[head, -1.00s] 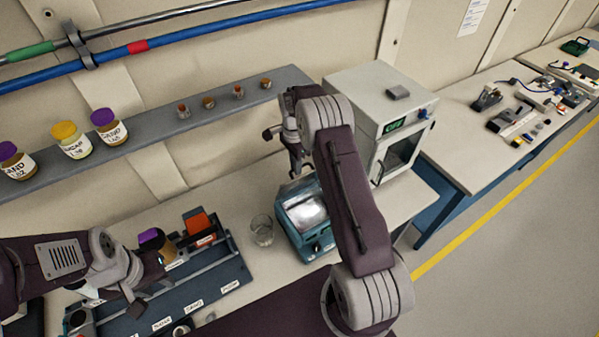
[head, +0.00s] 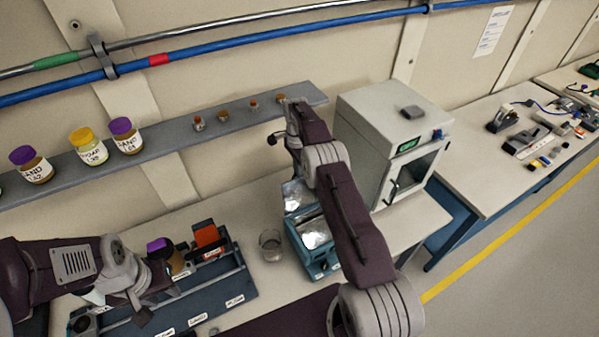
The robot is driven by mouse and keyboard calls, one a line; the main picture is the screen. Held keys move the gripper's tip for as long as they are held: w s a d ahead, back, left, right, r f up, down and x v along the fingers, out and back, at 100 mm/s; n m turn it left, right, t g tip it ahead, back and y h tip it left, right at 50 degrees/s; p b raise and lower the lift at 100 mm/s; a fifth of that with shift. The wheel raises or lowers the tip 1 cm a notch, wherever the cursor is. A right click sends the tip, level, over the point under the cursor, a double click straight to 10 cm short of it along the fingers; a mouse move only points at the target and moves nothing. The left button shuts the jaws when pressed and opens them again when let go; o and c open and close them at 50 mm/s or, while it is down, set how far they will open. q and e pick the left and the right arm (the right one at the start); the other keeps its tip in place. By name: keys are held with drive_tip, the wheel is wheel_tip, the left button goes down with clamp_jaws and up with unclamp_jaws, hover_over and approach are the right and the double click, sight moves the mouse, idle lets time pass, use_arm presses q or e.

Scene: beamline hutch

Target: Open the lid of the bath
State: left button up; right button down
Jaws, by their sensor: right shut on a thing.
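The bath (head: 325,266) is a small teal box on the bench, left of the white oven. Its lid (head: 297,195) stands raised at the back with its silvery underside showing, and the shiny inside of the bath shows in front of it. My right gripper (head: 296,172) is at the top of the lid, shut on it; the forearm partly covers the grip and the bath's right side. My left gripper (head: 120,304) hangs over the left part of the rack, away from the bath; its jaw gap is not clear.
A glass beaker (head: 270,246) stands just left of the bath. The rack (head: 235,285) holds a purple-capped jar (head: 160,250) and an orange item (head: 208,238). The white oven (head: 392,130) stands close on the right. A grey shelf (head: 175,136) with jars runs behind.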

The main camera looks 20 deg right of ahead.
idle(0.3)
drive_tip(key=c, duration=1.5)
unclamp_jaws()
drive_tip(key=shift+w+r, duration=0.1)
drive_tip(key=shift+r, duration=0.1)
wheel_tip(320, 180, up, 5)
drive_tip(key=shift+w+f+p, duration=0.1)
drive_tip(key=shift+w+p, duration=0.05)
drive_tip(key=shift+p, duration=0.85)
wheel_tip(320, 180, up, 2)
drive_tip(key=p, duration=0.5)
drive_tip(key=shift+r+p, duration=0.2)
drive_tip(key=shift+p, duration=0.3)
